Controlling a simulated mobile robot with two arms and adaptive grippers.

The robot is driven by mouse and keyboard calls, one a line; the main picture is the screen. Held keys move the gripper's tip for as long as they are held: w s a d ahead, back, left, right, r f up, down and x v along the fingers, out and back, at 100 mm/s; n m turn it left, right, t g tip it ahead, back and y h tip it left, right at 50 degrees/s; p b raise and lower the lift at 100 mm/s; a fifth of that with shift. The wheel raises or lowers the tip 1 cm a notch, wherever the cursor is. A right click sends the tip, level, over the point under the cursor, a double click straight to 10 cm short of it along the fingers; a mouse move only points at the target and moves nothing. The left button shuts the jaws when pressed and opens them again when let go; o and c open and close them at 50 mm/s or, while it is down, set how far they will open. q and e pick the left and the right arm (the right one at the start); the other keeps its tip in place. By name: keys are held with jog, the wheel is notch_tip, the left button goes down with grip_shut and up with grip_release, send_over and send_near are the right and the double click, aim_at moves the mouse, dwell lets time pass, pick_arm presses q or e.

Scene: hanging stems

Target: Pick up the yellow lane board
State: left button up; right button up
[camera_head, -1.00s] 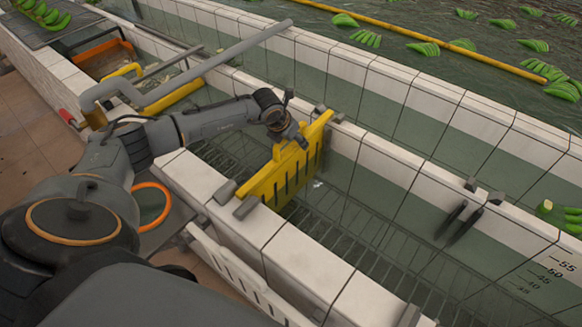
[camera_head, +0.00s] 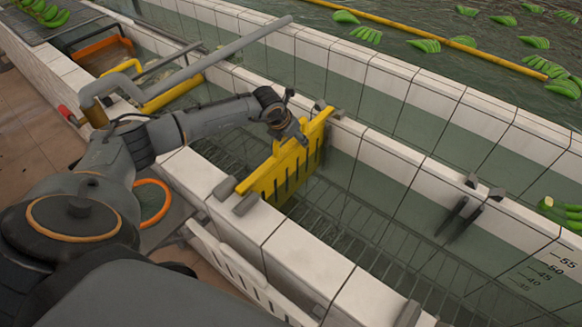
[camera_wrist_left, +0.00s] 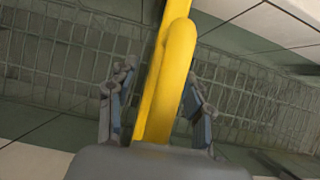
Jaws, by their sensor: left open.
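The yellow lane board (camera_head: 268,182) is a slotted panel standing upright across the narrow channel, its ends at grey brackets on the two white walls. My left gripper (camera_head: 299,135) is at the top of the board, near its middle. In the left wrist view the board's yellow handle (camera_wrist_left: 168,85) runs between the two fingers of my left gripper (camera_wrist_left: 158,112). My right gripper is not in view.
White tiled walls (camera_head: 400,160) edge the channel, with a wire grid (camera_head: 350,215) on its floor. A white slotted board (camera_head: 238,270) leans outside the near wall. A grey pipe (camera_head: 215,62) crosses behind my arm. Green bananas (camera_head: 425,48) float beyond.

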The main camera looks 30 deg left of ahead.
pick_arm(q)
grip_shut()
jog(key=shift+w, duration=0.1)
jog(key=shift+r, duration=0.15)
